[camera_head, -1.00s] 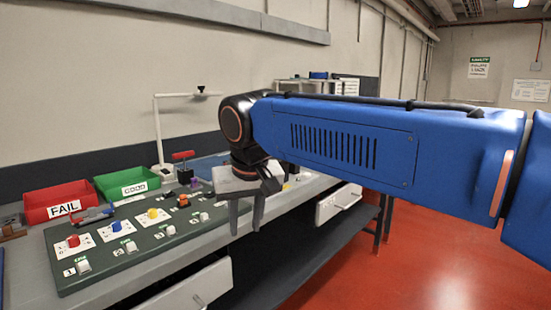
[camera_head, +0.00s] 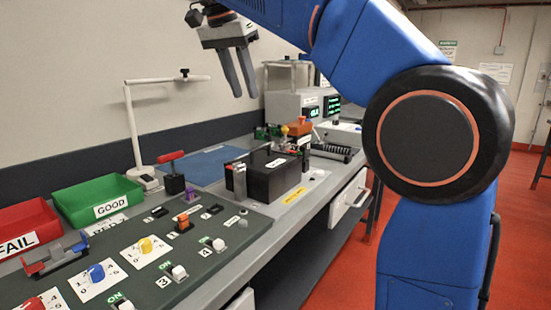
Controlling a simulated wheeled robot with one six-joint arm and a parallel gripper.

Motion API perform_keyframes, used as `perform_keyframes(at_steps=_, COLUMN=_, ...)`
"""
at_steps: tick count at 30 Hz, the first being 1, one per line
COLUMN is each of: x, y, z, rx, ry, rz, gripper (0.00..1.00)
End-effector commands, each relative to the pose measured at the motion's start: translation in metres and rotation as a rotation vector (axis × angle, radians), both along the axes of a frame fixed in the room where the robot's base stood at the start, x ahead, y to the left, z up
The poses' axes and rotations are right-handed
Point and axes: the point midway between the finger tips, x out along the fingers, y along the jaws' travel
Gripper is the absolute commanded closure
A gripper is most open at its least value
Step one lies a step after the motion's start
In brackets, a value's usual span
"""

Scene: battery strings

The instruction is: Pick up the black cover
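A black box-like cover (camera_head: 270,182) with a pale label and a raised part on its top sits upright on the bench, right of the control panel. My gripper (camera_head: 245,96) hangs in the air above and behind it in the picture, near the wall. Its two grey fingers point down with a gap between them and nothing in it. The gripper is clear of the cover. What lies under the cover is hidden.
A grey post (camera_head: 239,181) stands close at the cover's left. The panel (camera_head: 150,255) with knobs and switches, a green bin (camera_head: 98,199), a red bin (camera_head: 28,222) and a white lamp stand (camera_head: 131,125) are left. Instruments with green displays (camera_head: 320,108) stand behind.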

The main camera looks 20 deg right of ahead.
Motion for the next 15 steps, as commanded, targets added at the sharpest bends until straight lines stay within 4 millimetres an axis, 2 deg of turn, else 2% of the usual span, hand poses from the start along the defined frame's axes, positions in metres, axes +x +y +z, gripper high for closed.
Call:
perform_keyframes(at_steps=5, x=0.004, y=-0.003, z=-0.01, rx=0.0, ry=-0.001, rz=-0.01, gripper=0.69)
perform_keyframes(at_steps=15, x=0.017, y=-0.022, z=-0.067, rx=0.0, ry=0.0, rz=-0.01, gripper=0.69)
